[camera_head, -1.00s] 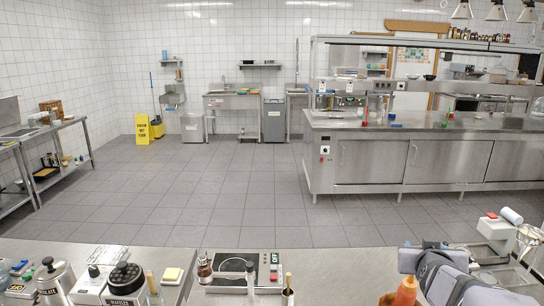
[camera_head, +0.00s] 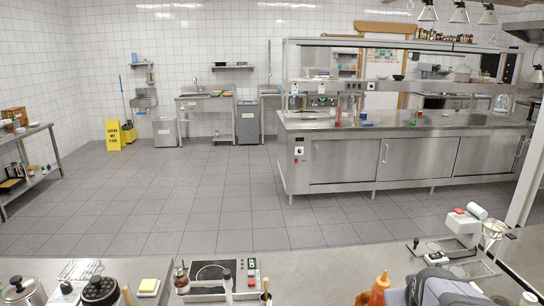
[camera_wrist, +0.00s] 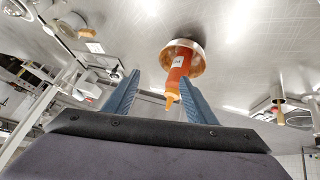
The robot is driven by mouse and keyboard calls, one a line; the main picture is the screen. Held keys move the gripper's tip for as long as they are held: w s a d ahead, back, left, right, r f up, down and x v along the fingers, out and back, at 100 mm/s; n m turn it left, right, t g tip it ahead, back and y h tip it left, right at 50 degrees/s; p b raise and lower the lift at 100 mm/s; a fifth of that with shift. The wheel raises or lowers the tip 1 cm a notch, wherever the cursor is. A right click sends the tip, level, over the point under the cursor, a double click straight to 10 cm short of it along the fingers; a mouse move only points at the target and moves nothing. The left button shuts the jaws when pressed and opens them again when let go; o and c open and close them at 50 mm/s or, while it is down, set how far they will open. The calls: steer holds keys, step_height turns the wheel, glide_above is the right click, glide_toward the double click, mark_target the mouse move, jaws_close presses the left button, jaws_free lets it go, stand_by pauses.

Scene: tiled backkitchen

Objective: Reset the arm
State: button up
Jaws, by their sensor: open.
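In the wrist view, my gripper (camera_wrist: 160,82) shows two blue fingers spread apart, with nothing held between them. An orange squeeze bottle (camera_wrist: 178,72) with a pale label appears beyond the fingertips, in the gap between them. A round metal bowl (camera_wrist: 196,53) shows behind its far end; I cannot tell if they touch. In the head view, the orange bottle (camera_head: 379,290) is at the bottom edge, right of centre. A grey part of my arm is just right of it and is cut off by the frame. My fingers are hidden in that view.
The steel counter (camera_head: 330,268) fills the near side. A hot plate (camera_head: 212,277) stands on it, with canisters (camera_head: 100,291) and a sponge (camera_head: 149,287) to its left. A white scale-like device (camera_head: 462,230) stands at the right. Open tiled floor lies beyond.

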steer(key=s+a+f+g+y+p, duration=0.1)
steer(key=s+a+f+g+y, duration=0.1)
steer(key=s+a, duration=0.5)
steer(key=s+a+f+n+g+y+p, duration=0.1)
steer(key=s+a+f+g, duration=0.3)
steer(key=a, duration=1)
steer(key=s+f+p, duration=0.1)
steer(key=s+f, duration=0.2)
steer(key=s, duration=0.1)
steer(key=shift+s+f+n+g+y, duration=0.15)
steer(key=shift+f+n+g+y, duration=0.15)
steer(key=shift+g+y, duration=0.1)
